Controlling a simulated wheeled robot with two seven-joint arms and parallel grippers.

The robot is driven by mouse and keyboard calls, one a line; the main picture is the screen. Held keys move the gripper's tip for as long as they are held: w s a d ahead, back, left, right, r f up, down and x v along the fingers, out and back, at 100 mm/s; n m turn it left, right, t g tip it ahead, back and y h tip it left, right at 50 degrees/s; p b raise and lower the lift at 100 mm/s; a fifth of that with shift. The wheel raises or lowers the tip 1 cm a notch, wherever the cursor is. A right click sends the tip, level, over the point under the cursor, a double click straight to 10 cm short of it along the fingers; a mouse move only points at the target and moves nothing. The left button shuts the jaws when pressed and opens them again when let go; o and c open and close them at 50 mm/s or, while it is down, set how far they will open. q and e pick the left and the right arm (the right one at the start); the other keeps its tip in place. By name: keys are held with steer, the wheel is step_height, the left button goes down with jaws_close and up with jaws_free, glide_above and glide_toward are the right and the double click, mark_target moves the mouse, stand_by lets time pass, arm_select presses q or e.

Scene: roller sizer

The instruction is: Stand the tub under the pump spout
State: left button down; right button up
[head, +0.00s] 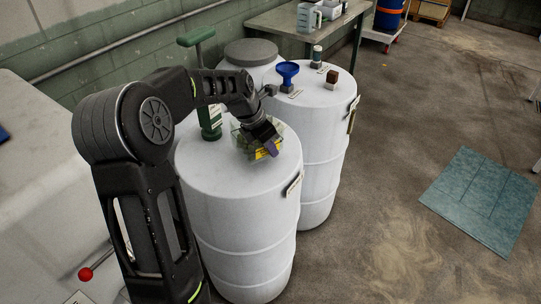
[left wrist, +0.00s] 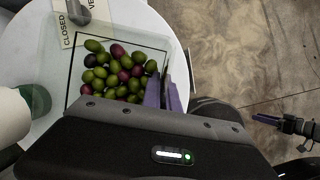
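The tub (head: 239,136) is a clear box on the front white drum (head: 215,178), partly hidden by my left gripper (head: 268,150). In the left wrist view the tub (left wrist: 82,58) holds green and dark red olives (left wrist: 118,72). There my left gripper's purple fingers (left wrist: 165,92) straddle the tub's right wall, close together, and look shut on it. The green pump (head: 210,120) with a T-handle (head: 196,37) stands on the same drum, left of the tub. My arm hides part of the pump, and I cannot make out its spout. My right gripper (left wrist: 272,120) shows small in the left wrist view.
A second white drum (head: 325,118) behind carries a blue funnel (head: 288,72), a brown block (head: 332,77) and a small bottle (head: 316,55). A "closed" tag (left wrist: 68,25) lies beyond the tub. A teal mat (head: 482,200) lies on open floor at right.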

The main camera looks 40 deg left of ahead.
mark_target(270, 157)
arm_select(q)
steer(key=shift+f, duration=1.7)
steer(key=shift+f, duration=0.1)
steer(key=c, duration=1.6)
jaws_free()
steer(key=shift+f, duration=0.1)
steer(key=shift+c, duration=0.2)
steer(key=v, duration=1.2)
